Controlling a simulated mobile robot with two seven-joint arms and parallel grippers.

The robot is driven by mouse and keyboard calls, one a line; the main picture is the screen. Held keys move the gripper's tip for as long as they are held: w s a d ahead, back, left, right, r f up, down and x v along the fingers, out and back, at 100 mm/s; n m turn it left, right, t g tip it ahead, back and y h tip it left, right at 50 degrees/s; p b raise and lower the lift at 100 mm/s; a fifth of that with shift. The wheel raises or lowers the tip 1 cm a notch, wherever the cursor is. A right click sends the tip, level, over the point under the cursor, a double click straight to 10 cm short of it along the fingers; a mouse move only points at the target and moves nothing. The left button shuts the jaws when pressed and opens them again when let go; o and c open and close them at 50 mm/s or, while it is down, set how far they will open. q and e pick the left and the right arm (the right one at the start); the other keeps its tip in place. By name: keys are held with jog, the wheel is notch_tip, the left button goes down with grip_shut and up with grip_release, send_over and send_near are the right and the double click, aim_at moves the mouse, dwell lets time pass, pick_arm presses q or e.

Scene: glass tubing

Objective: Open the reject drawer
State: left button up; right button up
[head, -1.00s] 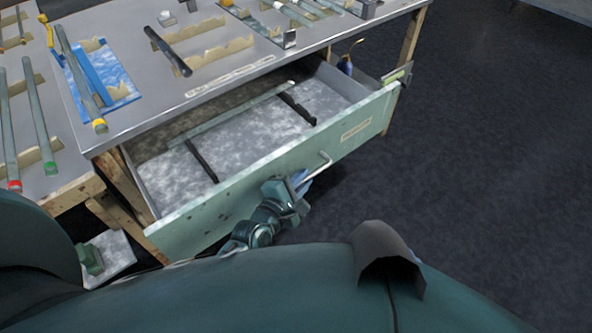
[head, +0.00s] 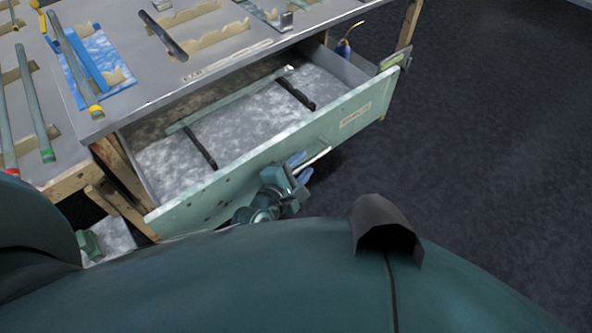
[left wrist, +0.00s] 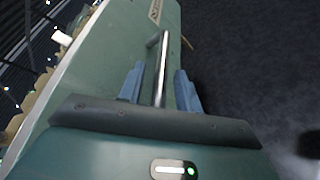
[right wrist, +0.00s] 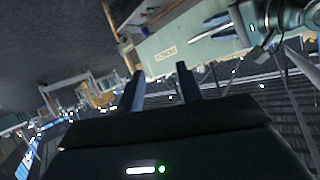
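The reject drawer (head: 262,160) is pulled well out from under the bench, its inside open to view. Its pale green front carries a label and a metal bar handle (head: 313,160). My left gripper (head: 303,166) is at the handle. In the left wrist view its two blue fingers (left wrist: 159,78) stand apart on either side of the handle bar (left wrist: 161,75), with gaps on both sides. My right gripper (right wrist: 162,80) is open and empty, away from the drawer; its wrist view shows the labelled drawer front (right wrist: 185,47) beyond.
Inside the drawer lie a pale green strip (head: 225,102) and two black bars (head: 295,94). The dark floor to the right is clear.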

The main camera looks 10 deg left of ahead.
pick_arm(q)
jog(key=p+v, duration=0.1)
jog(key=v, duration=1.2)
